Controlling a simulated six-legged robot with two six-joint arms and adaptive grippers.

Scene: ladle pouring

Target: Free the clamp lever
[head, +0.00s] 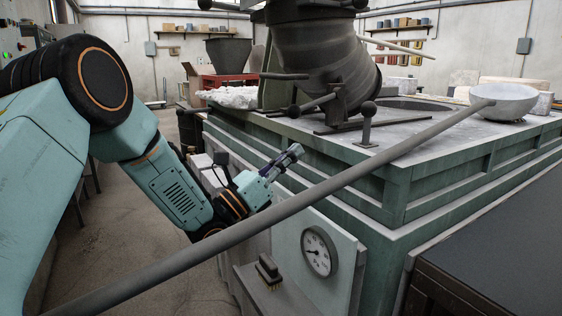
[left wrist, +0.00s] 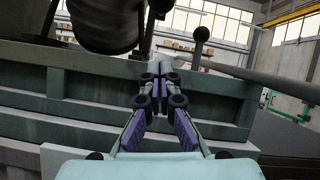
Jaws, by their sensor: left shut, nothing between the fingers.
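A short upright lever with a ball knob (head: 367,110) stands near the front edge of the furnace top, beside the dark tilted vessel (head: 315,60). A ball-knobbed lever also shows in the left wrist view (left wrist: 201,36), right of the fingertips. Another ball-ended rod (head: 315,103) sits at the vessel's foot; I cannot tell for sure which is the clamp lever. My left gripper (head: 296,151) is shut and empty, in front of the furnace's side and below its top edge, apart from the levers. Its fingers (left wrist: 160,72) point toward the furnace rim. My right gripper is not visible.
A ladle's long grey handle (head: 270,220) crosses the head view diagonally to its bowl (head: 505,100) above the furnace top. The green furnace (head: 440,190) carries a round gauge (head: 319,252). A brush (head: 269,272) sits on a ledge. Open floor (head: 130,240) lies left.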

